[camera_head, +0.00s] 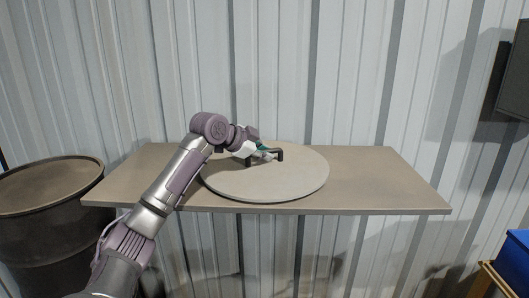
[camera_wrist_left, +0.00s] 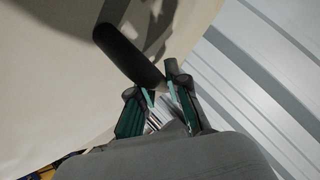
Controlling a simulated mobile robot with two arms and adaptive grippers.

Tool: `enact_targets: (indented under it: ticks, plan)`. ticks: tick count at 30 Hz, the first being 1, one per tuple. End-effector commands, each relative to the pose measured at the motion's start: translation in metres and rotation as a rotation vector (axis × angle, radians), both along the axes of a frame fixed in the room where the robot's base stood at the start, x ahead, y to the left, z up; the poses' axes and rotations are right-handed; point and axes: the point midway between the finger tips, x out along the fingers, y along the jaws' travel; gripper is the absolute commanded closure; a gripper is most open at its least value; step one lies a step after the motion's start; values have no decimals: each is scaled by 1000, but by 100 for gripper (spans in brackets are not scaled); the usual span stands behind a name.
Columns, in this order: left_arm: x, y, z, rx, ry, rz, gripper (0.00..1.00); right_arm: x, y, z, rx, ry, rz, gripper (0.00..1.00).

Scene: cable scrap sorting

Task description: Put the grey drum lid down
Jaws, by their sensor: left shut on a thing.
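The grey drum lid (camera_head: 290,183) is a round flat disc, level at the middle of the shelf-like table (camera_head: 385,185). Whether it touches the table or is just above it I cannot tell. A dark handle (camera_head: 279,154) stands on its top; in the left wrist view the handle (camera_wrist_left: 128,54) is a thick black bar. My left gripper (camera_head: 268,155) is shut on the handle; its green-sided fingers (camera_wrist_left: 158,98) show around the bar's near end. My right gripper is in neither view.
An open dark drum (camera_head: 45,235) stands left of the table, close to its left end. The table is bare to the right of the lid. A corrugated metal wall (camera_head: 340,70) stands behind. A blue bin (camera_head: 515,262) is at the lower right.

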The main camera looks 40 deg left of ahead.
Motion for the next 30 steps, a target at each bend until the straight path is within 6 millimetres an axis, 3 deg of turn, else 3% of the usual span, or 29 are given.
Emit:
enact_targets:
  ticks: [7,8,12,23,30]
  plan:
    - [0,0,1,0,-6,0,100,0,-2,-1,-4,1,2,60]
    - [0,0,-1,-1,1,0,80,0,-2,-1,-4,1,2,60]
    - [0,0,-1,-1,1,0,60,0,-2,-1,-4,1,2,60]
    - [-3,1,1,0,1,1,60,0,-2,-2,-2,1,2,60]
    - [-38,3,22,4,-1,1,60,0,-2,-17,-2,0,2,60]
